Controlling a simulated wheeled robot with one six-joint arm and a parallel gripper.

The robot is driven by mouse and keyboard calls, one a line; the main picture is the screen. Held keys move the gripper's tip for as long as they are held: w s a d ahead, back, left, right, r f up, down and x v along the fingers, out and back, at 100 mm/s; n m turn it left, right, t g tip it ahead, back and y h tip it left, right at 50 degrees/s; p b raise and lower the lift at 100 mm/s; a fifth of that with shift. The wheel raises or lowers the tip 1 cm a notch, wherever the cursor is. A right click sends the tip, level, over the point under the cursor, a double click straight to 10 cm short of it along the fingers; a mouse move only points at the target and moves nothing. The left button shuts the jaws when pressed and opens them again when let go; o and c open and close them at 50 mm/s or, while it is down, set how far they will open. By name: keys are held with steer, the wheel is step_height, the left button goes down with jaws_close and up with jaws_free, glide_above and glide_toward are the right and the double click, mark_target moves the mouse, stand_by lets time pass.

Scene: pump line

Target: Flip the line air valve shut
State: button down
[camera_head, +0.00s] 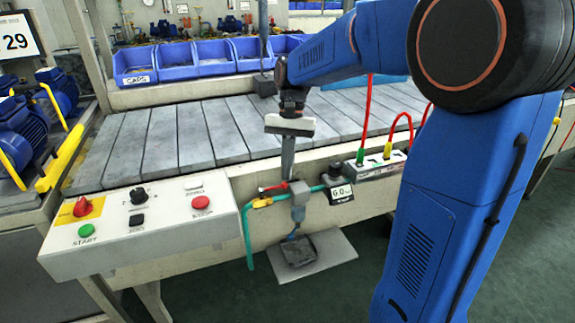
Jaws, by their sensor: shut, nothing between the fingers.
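The air line fitting is a grey block (299,192) on the front face of the conveyor bench, with a teal hose (246,232) running to it. A red lever (272,187) sticks out to the left of the block, roughly level. A yellow piece (262,202) sits just below it on the hose; I cannot tell which of the two is the valve's handle. My gripper (287,177) points down, shut and empty, with its tips just above the red lever and block. I cannot tell whether the tips touch them.
A gauge (340,193) reading about 6.0 is right of the block. A control box (140,222) with buttons stands at left. A grey plate (312,256) lies below. Blue bins (214,58) line the back.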

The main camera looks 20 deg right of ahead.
steer(key=shift+s+d+m, duration=0.15)
steer(key=shift+s+m, duration=0.35)
steer(key=shift+m, duration=0.1)
steer(key=shift+s+d+m+t+y, duration=0.1)
steer(key=shift+s+m+t+y, duration=0.2)
steer(key=shift+s+m, duration=0.6)
steer(key=s+a+m+t, duration=0.3)
steer(key=s+m, duration=0.4)
steer(key=m, duration=0.5)
steer(key=shift+s+a+y, duration=0.3)
steer(key=shift+a, duration=0.35)
steer(key=shift+w, duration=0.1)
steer(key=shift+w+a, duration=0.25)
steer(key=shift+w, duration=0.45)
